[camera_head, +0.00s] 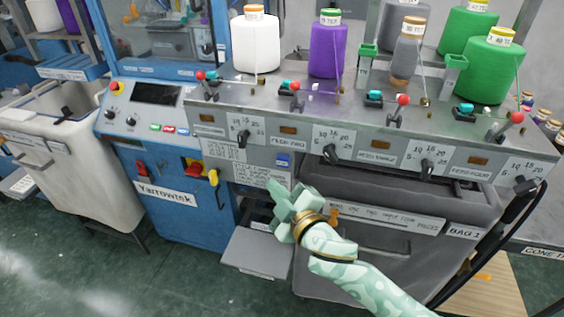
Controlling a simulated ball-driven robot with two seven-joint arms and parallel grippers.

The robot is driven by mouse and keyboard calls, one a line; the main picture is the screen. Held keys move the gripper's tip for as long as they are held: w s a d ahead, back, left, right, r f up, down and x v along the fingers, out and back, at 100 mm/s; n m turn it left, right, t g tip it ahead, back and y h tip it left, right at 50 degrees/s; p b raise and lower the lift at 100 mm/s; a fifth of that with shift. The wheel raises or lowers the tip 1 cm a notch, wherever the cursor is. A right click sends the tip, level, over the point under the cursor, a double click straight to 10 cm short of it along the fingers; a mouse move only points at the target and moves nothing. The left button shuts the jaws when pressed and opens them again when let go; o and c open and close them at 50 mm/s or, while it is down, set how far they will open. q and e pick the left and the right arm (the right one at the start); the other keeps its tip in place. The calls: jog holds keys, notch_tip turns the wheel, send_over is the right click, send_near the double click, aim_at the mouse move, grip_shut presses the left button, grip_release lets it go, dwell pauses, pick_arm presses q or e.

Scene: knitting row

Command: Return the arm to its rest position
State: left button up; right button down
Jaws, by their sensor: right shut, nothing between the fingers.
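My right arm (345,268), pale green with darker patches and a gold wrist ring, comes in from the bottom right. My right gripper (288,207) is shut and empty. In the picture it lies in front of the machine's lower front, below the row of dials and beside the labelled grey bin. I cannot tell how far it is from the panel. My left gripper and left arm are not in view.
A grey shelf (225,98) carries yarn cones, including a white cone (256,45) and a purple cone (328,52), with red-knobbed levers along its front. A blue Yarrowink cabinet (180,215) and a pale bin (75,175) stand left. Green floor (60,270) is open at lower left.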

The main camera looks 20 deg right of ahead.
dwell(0.7)
jog(key=d+f+m+g+h, duration=0.1)
jog(key=d+f+g, duration=0.1)
jog(key=f, duration=0.7)
jog(key=d+f+m+g, duration=0.1)
jog(key=d+f+g, duration=0.1)
jog(key=f, duration=0.7)
jog(key=s+d+f+m+g+h, duration=0.1)
jog(key=s+d+f+g, duration=0.15)
jog(key=s+f, duration=0.55)
jog(key=s+d+f+m+g+h, duration=0.1)
jog(key=s+d+f+m+g, duration=0.2)
jog(key=f, duration=0.8)
jog(key=s+f+m+g, duration=0.1)
jog(key=s+f, duration=0.4)
jog(key=s, duration=0.7)
jog(key=s+f+g, duration=0.3)
jog(key=s+f, duration=0.2)
jog(key=s, duration=0.7)
jog(key=s+d+f+m+g, duration=0.1)
jog(key=s+f, duration=0.4)
jog(key=s, duration=0.8)
jog(key=shift+m+g+h, duration=0.3)
jog(key=shift+g, duration=0.45)
jog(key=shift+d, duration=0.1)
